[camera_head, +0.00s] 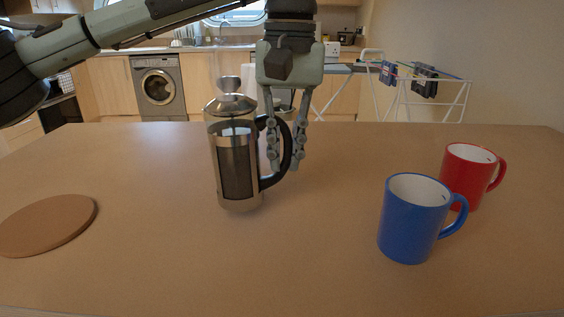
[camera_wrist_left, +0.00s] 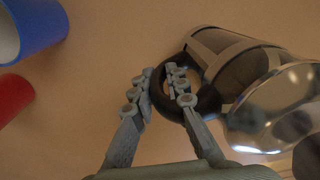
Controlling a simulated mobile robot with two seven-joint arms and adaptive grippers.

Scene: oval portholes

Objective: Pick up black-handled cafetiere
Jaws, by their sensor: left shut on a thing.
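The cafetiere (camera_head: 237,165) is a glass and steel pot with a domed lid and a black handle (camera_head: 287,148) on its right side. It stands upright on the table in the head view, left of the middle. In the left wrist view the cafetiere (camera_wrist_left: 243,68) is at the upper right, with its lid toward the camera. My left gripper (camera_head: 283,165) points down from above and is shut on the black handle, with one finger through the handle's loop. It also shows in the left wrist view (camera_wrist_left: 162,78). My right gripper is in neither view.
A blue mug (camera_head: 410,220) and a red mug (camera_head: 466,177) stand to the right on the wooden table (camera_head: 300,270). A round brown mat (camera_head: 45,226) lies at the left. The table's front middle is clear. A kitchen and drying rack are beyond.

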